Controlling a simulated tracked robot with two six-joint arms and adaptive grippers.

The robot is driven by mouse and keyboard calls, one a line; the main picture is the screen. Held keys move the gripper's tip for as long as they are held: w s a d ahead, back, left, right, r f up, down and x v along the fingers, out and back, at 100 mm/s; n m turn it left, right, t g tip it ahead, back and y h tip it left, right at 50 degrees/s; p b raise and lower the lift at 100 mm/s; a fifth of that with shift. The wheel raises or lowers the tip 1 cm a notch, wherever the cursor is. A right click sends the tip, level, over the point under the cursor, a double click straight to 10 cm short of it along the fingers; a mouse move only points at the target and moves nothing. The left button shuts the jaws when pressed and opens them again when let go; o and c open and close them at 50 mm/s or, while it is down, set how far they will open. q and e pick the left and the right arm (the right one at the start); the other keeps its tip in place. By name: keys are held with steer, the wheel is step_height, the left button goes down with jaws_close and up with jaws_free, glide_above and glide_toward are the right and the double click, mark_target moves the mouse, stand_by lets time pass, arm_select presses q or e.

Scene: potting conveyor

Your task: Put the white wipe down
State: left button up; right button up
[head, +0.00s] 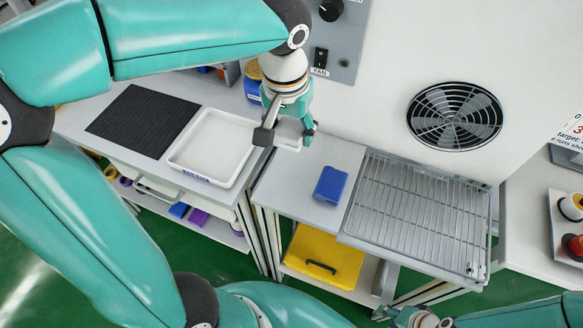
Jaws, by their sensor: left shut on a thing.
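The white wipe (289,143) is a small white piece between the fingers of my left gripper (287,137). That gripper is shut on it, and the fingers and wrist hide part of it. The gripper points down near the back edge of the grey worktop (275,187), right of the white tray (178,158). I cannot tell whether the wipe touches the worktop. My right gripper (415,317) shows only in part at the bottom edge, low on the right, and its jaws are not clear.
A blue block (331,185) lies on the grey worktop, left of a wire rack (415,212). A black ribbed mat (143,121) lies left of the tray. A yellow case (322,257) sits on the shelf below. The worktop left of the blue block is clear.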

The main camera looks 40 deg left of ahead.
mark_target(286, 131)
arm_select(q)
step_height(286, 131, down, 13)
steer(key=shift+r+b, duration=0.15)
steer(key=shift+b, duration=0.3)
steer(key=shift+f+b, duration=0.6)
steer(key=shift+b, duration=0.15)
steer(key=o, duration=1.3)
steer(key=shift+o, duration=0.2)
steer(key=shift+r+p, duration=0.35)
steer(key=shift+p, duration=0.2)
steer(key=r, duration=0.5)
steer(key=s+r+p, duration=0.1)
steer(key=r, duration=1.1)
steer(key=shift+s+d, duration=0.15)
steer(key=shift+s, duration=0.25)
